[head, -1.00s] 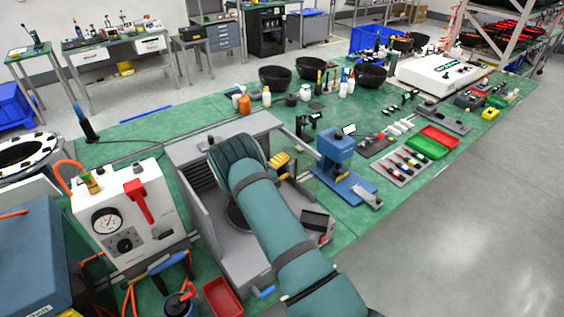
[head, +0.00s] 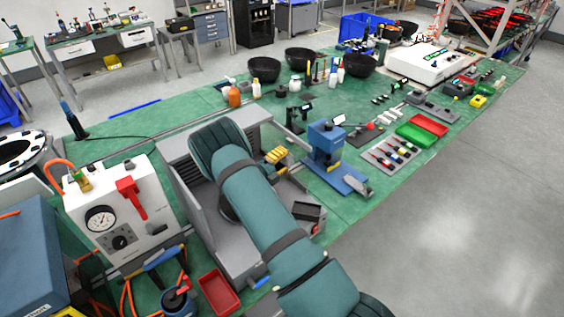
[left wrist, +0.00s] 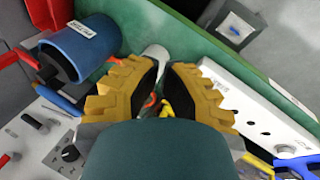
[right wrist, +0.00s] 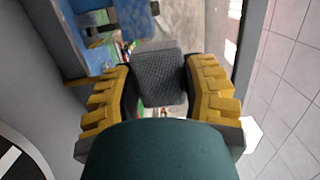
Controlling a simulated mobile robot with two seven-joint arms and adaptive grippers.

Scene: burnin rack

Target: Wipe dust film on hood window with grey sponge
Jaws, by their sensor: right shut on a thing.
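My right gripper (right wrist: 160,92) is shut on the grey sponge (right wrist: 160,75), a dark textured block between its yellow fingers in the right wrist view. In the head view, the yellow fingers of my right gripper (head: 277,157) show at the right side of the grey hood (head: 195,207), behind my teal arm. The sponge is hidden there. My arm covers much of the hood's front, and I cannot make out the window or its dust film clearly. My left gripper (left wrist: 163,85) is open and empty in the left wrist view.
A white gauge box (head: 120,205) stands left of the hood. A red tray (head: 219,291) lies in front of it. A blue press (head: 325,145) stands to its right.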

